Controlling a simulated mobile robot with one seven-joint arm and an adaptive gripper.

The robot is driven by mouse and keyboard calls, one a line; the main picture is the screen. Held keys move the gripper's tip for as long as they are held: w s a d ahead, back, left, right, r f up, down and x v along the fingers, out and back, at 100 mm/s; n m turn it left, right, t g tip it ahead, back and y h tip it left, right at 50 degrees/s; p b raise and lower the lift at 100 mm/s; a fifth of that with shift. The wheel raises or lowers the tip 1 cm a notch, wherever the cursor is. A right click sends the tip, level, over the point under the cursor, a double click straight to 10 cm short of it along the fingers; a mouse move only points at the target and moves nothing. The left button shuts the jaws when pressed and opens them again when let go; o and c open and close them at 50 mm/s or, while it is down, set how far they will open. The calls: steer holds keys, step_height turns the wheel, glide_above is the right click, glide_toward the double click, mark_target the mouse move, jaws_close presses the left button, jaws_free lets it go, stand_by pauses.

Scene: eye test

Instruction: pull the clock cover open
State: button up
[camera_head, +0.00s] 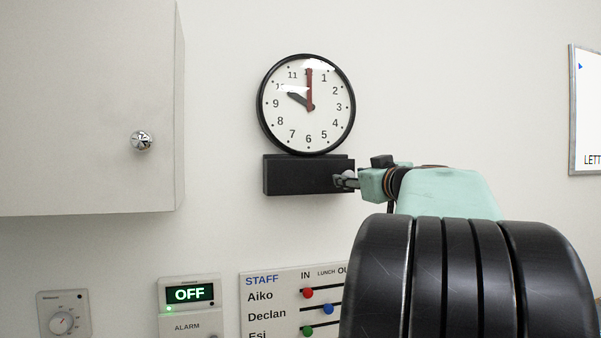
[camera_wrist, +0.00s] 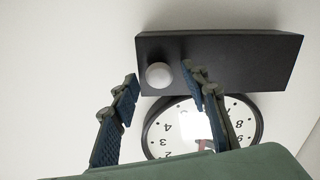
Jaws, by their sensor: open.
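The round clock (camera_head: 325,125) hangs on the wall in the head view, with a black rim; its hands read about ten o'clock. Glare lies across its upper face. Directly below it is a black box (camera_head: 290,176). The wrist view shows the box (camera_wrist: 230,62) upside down with the clock (camera_wrist: 185,125) under it. A pale round knob (camera_wrist: 158,75) sits on the box front near one end. My gripper (camera_head: 343,181) is at the box's right end. In the wrist view its open fingers (camera_wrist: 160,80) stand on either side of the knob; I cannot tell whether they touch it.
A white cabinet (camera_head: 85,100) with a shiny knob (camera_head: 141,140) is at the left. Below are a thermostat (camera_head: 63,314), an alarm panel (camera_head: 190,305) reading OFF and a staff board (camera_head: 270,300). A framed board (camera_head: 588,110) hangs at the right. The wall around the clock is bare.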

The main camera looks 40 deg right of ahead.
jaws_close()
stand_by(0.4)
steer(key=shift+s+a+f+b, duration=0.1)
steer(key=shift+s+b, duration=0.05)
steer(key=shift+b, duration=0.2)
